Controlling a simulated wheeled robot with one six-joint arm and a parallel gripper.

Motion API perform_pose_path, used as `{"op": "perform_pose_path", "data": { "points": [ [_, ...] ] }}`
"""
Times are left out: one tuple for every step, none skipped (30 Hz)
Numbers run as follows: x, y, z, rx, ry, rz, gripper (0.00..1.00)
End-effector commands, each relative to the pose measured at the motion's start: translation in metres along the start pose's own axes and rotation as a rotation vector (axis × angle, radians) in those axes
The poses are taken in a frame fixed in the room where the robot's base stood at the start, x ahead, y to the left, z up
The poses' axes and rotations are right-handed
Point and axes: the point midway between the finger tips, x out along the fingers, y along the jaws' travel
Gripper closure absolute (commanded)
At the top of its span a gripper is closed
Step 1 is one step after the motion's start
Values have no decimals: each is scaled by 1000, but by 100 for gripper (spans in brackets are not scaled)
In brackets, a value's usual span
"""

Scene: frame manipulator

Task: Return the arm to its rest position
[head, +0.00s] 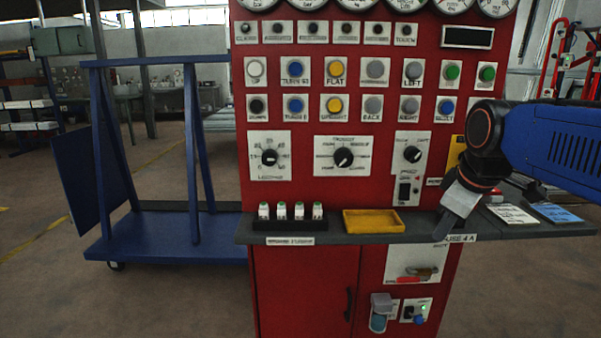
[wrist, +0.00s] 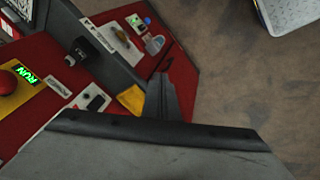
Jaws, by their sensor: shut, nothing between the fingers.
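My blue arm (head: 555,150) reaches in from the right in the head view. Its dark wrist joint is bent, and my gripper (head: 441,234) points down and slightly left at the front edge of the grey shelf (head: 345,238). I cannot tell whether it touches the shelf. In the wrist view my gripper (wrist: 162,80) shows as a narrow dark prong, with the fingers shut and nothing held. The red control cabinet (head: 305,290) stands behind it and is partly hidden by the wrist.
A yellow tray (head: 373,221) and a black holder (head: 290,225) with several white fuses sit on the shelf. Booklets (head: 511,213) lie at its right. A blue cart (head: 165,233) stands left. The wrist view shows a red button (wrist: 7,82) beside a green RUN sign (wrist: 26,74).

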Motion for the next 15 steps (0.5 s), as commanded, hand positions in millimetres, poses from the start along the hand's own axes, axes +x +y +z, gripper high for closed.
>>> {"op": "perform_pose_path", "data": {
  "points": [
    [5, -17, 16, 62, -1, -1, 100],
    [8, -25, 24, 106, -1, -1, 100],
    [13, -37, 36, 164, -1, 0, 100],
    [17, -46, 45, 207, -1, -1, 100],
    [21, -55, 54, 251, -2, -2, 100],
    [27, -66, 65, 309, -2, -1, 100],
    [32, -75, 74, 352, -3, -1, 100],
    [37, -83, 83, 395, -4, -2, 100],
    [43, -94, 94, 449, -5, -2, 100],
    [48, -102, 101, 488, -6, -2, 100],
    [52, -108, 108, 525, -5, -2, 100],
    [57, -117, 117, 569, -5, -2, 100],
    [61, -123, 123, 599, -6, -2, 100],
    [65, -128, 129, 626, -7, -3, 100],
    [68, -133, 135, 658, -7, -2, 100]
  ]
}}
